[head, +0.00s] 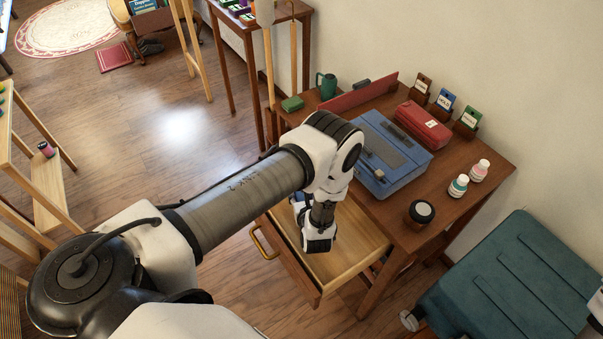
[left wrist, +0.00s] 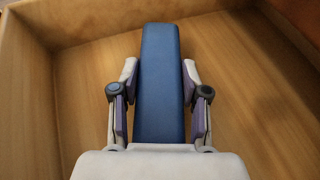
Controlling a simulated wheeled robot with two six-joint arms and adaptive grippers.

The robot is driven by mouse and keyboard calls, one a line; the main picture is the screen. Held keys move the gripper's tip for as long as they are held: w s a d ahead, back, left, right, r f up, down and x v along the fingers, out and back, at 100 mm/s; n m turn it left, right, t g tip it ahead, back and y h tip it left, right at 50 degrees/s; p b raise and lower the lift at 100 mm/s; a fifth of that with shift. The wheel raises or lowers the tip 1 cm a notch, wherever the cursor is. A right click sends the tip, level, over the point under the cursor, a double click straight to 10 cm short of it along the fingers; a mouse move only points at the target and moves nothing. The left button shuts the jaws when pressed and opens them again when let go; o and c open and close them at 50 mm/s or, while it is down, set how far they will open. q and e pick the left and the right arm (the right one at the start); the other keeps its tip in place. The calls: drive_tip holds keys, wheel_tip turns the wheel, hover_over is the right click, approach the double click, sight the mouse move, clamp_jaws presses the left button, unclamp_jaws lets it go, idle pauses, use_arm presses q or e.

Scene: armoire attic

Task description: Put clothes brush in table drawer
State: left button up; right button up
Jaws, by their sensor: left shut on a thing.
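The table drawer (head: 352,262) is pulled out from the wooden table (head: 484,203). Its pale wooden floor fills the left wrist view (left wrist: 85,85). My left gripper (head: 318,243) points down inside or just over the drawer. In the left wrist view my left gripper (left wrist: 160,95) is shut on the clothes brush (left wrist: 160,70), a long blue piece between the two fingers. The brush lies over the drawer floor; I cannot tell whether it touches it. In the head view my arm and gripper mostly hide the brush.
On the table are a blue typewriter-like case (head: 385,160), a red case (head: 423,125), two small bottles (head: 458,186) and a dark round jar (head: 420,213). Open floor (head: 180,130) lies at left.

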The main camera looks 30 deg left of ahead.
use_arm(q)
drive_tip(key=o, duration=1.4)
